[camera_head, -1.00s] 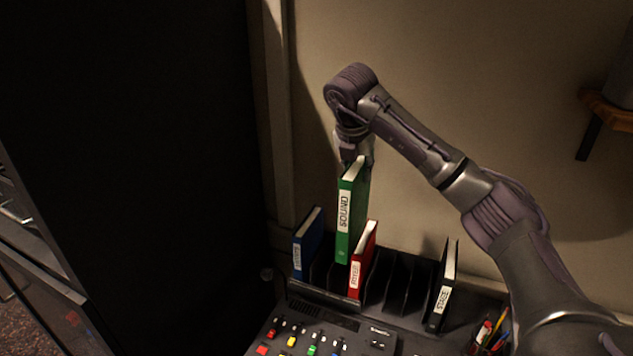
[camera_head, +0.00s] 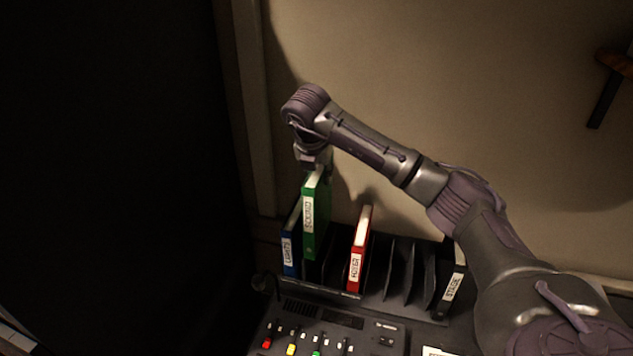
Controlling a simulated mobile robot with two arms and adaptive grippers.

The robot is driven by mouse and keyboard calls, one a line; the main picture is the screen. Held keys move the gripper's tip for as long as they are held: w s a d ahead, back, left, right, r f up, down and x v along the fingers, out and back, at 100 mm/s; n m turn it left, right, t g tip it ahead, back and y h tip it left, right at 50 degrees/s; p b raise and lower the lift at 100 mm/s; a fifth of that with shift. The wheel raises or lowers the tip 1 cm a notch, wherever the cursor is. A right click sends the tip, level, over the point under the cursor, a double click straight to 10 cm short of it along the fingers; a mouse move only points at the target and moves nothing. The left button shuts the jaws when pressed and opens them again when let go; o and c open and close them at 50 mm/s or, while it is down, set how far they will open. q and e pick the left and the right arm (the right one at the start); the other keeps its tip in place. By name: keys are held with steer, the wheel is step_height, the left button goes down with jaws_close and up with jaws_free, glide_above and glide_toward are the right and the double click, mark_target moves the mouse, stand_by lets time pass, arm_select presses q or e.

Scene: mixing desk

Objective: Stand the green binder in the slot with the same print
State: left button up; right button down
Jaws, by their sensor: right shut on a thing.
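The green binder (camera_head: 316,215), with a white spine label reading SOUND, is upright in the head view. My right gripper (camera_head: 315,167) is shut on its top edge. The binder hangs over the black rack (camera_head: 400,290), between the blue binder (camera_head: 290,242) and the red binder (camera_head: 359,250), and sits higher than both. It overlaps the blue binder's right side in the picture. I cannot tell whether its lower end is inside a slot. The prints on the slots are not readable. My left gripper is out of view.
A black binder labelled STAGE (camera_head: 453,285) stands at the rack's right end, partly behind my right arm. Empty slots lie between it and the red binder. The mixing desk (camera_head: 335,320) with coloured sliders is in front; a wall is behind.

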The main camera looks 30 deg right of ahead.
mark_target(319, 218)
steer(key=shift+f+b, duration=3.55)
steer(key=shift+f, duration=3.4)
steer(key=shift+f+b, duration=0.2)
steer(key=shift+b, duration=0.2)
steer(key=c, duration=0.8)
jaws_free()
steer(key=shift+o, duration=0.2)
